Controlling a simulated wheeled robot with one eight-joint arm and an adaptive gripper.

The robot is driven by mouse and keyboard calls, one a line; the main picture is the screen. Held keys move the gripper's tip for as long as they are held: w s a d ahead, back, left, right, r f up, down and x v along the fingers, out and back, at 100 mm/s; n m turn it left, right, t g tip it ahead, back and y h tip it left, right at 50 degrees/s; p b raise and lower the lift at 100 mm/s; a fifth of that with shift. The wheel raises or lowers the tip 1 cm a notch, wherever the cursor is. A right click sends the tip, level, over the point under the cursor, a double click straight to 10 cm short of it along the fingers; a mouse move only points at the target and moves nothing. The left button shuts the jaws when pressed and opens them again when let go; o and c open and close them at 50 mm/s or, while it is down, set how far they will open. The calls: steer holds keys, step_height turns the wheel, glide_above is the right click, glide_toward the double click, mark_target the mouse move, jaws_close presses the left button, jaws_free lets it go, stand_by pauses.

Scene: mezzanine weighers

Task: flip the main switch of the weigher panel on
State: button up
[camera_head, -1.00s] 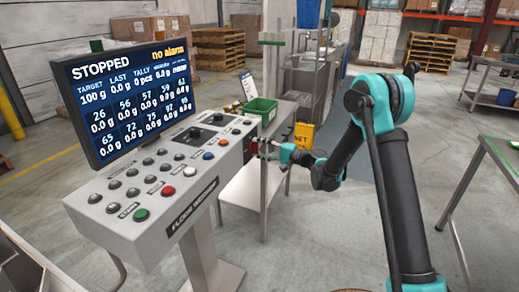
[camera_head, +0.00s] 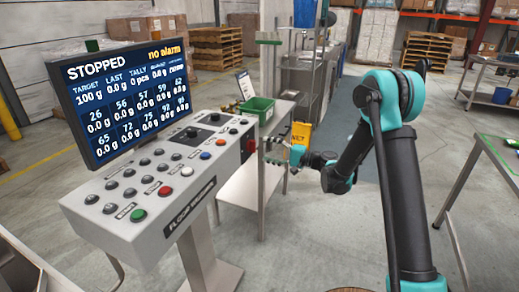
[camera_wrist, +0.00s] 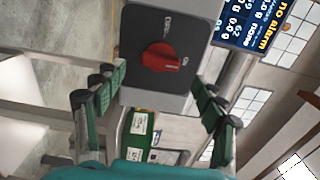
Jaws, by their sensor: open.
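The weigher panel (camera_head: 150,225) is a grey console on a post, its screen (camera_head: 130,98) reading STOPPED and "no alarm". The main switch is a red rotary knob (camera_wrist: 160,57) on a black plate (camera_wrist: 128,35) on the panel's right end face. In the wrist view the knob's pale mark lies at its right side, toward a small label that looks like ON; another label, seemingly OFF, sits above. My gripper (camera_head: 268,152) is open and empty, just right of that face. In the wrist view its green-padded fingers (camera_wrist: 160,85) stand apart, either side below the knob, not touching it.
A green bin (camera_head: 258,110) stands on a side table (camera_head: 240,190) behind the panel, close to my gripper. A yellow sign (camera_head: 301,134) stands behind the arm. A green-edged table (camera_head: 495,165) is at the right. The floor between is open.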

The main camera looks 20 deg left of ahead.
steer(key=d, duration=0.6)
steer(key=shift+s+d, duration=0.3)
steer(key=shift+d, duration=0.1)
steer(key=s+d+f+t+h, duration=0.1)
steer(key=s+d+f+h, duration=0.1)
steer(key=s+d+h, duration=0.4)
steer(key=s+d+f+t+h, duration=0.1)
steer(key=s+d+f+h, duration=0.2)
steer(key=s+d, duration=0.9)
steer(key=s+d+f+n+t+h, duration=0.1)
steer(key=s+d+h, duration=0.8)
steer(key=d, duration=1.1)
steer(key=shift+s+d+f, duration=0.2)
steer(key=shift+d+f, duration=0.1)
steer(key=shift+f, duration=0.45)
